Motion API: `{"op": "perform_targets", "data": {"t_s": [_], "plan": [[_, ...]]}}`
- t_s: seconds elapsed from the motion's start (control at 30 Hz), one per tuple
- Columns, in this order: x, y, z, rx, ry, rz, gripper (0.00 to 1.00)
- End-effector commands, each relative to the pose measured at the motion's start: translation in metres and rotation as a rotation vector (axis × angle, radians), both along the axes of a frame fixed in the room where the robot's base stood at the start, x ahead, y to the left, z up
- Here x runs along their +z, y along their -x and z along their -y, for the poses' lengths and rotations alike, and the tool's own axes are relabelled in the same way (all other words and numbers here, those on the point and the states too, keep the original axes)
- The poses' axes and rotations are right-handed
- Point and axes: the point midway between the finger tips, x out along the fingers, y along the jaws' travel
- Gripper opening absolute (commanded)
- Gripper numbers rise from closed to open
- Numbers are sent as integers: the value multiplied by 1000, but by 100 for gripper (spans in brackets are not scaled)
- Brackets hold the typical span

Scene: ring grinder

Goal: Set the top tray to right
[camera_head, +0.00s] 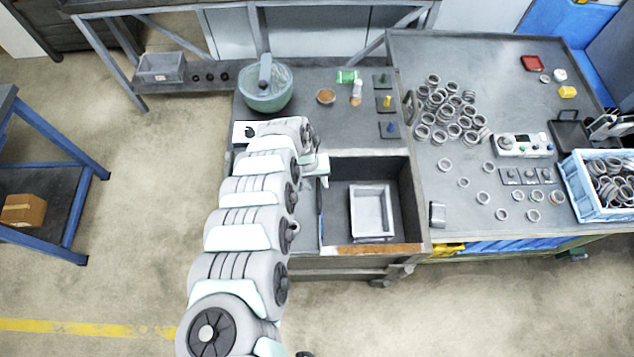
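My arm comes up from the bottom and bends over to the right. My gripper (322,178) is at the left wall of the bin, left of and behind the tray, apart from it. The fingers are small and partly hidden by the wrist, so I cannot tell whether they are open or shut. Nothing held shows.
A grey worktable (470,205) with several loose metal rings (440,108) adjoins the bin on the right. A blue crate of rings (578,190) stands at its right edge. Behind the bin are a green-grey bowl (266,100) and small items.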

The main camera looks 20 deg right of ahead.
Motion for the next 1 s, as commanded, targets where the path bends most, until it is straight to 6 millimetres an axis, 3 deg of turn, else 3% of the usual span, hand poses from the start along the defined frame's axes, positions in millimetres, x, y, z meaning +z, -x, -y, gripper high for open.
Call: {"op": "perform_targets", "data": {"t_s": [0.2, 0.47, 0.9, 1.0], "plan": [[-12, 2, 2, 0, -1, -1, 36], [-12, 1, 1, 1, -1, 0, 36], [-12, 1, 1, 1, -1, 1, 0], [-12, 1, 1, 1, -1, 1, 0]]}}
